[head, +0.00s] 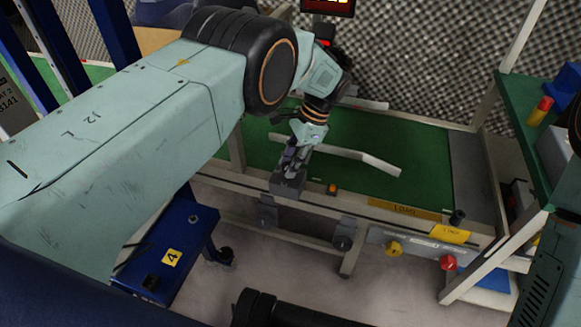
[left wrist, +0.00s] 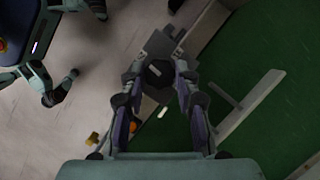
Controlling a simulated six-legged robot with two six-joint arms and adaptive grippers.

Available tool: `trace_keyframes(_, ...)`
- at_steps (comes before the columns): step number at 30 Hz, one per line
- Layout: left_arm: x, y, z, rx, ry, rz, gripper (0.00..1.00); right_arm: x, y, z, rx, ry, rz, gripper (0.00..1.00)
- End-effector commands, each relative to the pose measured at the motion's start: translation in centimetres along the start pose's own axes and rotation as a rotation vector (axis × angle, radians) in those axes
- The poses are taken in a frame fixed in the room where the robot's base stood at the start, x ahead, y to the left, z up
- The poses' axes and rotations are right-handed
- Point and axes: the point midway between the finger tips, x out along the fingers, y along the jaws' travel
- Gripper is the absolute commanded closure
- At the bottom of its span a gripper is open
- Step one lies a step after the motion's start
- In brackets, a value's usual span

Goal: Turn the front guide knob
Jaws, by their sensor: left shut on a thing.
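The front guide knob is a dark, many-sided knob (left wrist: 158,74) on a grey block (left wrist: 160,44) in the left wrist view. My left gripper (left wrist: 157,82) has a finger on each side of the knob and is shut on it. In the head view my left gripper (head: 293,162) reaches down over the grey block (head: 288,184) at the front edge of the green conveyor belt (head: 425,165). There the fingers and block hide the knob. My right gripper is not in view.
Pale guide rails (head: 350,154) lie over the belt. A blue cart marked 4 (head: 172,257) stands at left. A green shelf (head: 528,125) stands at right.

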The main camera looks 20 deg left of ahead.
Motion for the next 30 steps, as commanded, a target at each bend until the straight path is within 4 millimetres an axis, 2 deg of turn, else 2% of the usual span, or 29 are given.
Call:
trace_keyframes(10,0.2,-0.08,0.13,-0.115,-0.004,0.05,1.0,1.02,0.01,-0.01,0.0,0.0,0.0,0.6)
trace_keyframes(26,0.15,-0.07,0.2,-0.131,-0.006,0.057,1.0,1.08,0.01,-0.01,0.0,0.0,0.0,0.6)
trace_keyframes(27,0.15,-0.06,0.2,-0.131,-0.006,0.057,0.66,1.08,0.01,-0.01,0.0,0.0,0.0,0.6)
trace_keyframes(30,0.13,-0.07,0.16,-0.131,-0.005,0.056,0.57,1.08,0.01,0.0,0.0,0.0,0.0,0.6)
